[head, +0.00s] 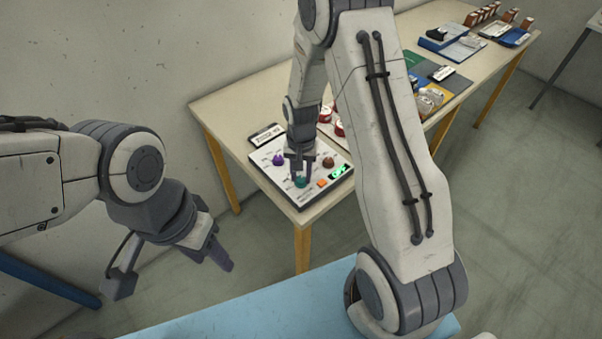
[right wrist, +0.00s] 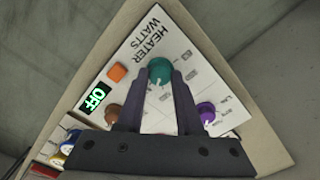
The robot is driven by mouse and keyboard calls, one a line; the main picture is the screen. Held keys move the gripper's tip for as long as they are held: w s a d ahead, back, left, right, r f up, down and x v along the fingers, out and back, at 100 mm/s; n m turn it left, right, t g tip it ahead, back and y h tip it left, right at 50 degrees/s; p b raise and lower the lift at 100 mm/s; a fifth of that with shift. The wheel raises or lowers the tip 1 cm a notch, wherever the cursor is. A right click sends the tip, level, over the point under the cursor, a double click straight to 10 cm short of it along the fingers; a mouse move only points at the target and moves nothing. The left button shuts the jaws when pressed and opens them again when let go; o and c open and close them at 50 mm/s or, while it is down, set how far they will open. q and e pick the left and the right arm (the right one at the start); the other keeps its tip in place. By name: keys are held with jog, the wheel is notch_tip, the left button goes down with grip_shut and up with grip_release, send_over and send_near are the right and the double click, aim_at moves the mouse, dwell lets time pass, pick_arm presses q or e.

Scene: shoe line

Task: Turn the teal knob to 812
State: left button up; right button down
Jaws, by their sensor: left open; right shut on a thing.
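The teal knob (head: 300,182) sits on a white control panel (head: 277,151) at the near corner of the long table. It also shows in the right wrist view (right wrist: 160,71), labelled HEATER WATTS. My right gripper (head: 299,176) reaches down from above and is shut on the teal knob, with a finger on each side of it in the right wrist view (right wrist: 161,76). The green display (right wrist: 96,97) on the panel reads OFF. My left gripper (head: 221,262) is open and empty, away from the panel at the left.
A purple knob (head: 278,160), a brown knob (head: 328,162) and an orange button (head: 322,183) sit close to the teal knob. Red-and-white items (head: 338,125) stand behind the panel. Trays and shoes lie farther along the table (head: 226,103). A blue surface (head: 290,307) is in front.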

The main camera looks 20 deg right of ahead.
aim_at(301, 179)
jog(key=shift+m, duration=1.9)
jog(key=c, duration=0.6)
grip_release()
jog(key=shift+o, duration=0.2)
jog(key=shift+r, duration=0.1)
notch_tip(301, 179, up, 10)
jog(key=shift+r+b, duration=0.15)
jog(key=shift+b, duration=0.3)
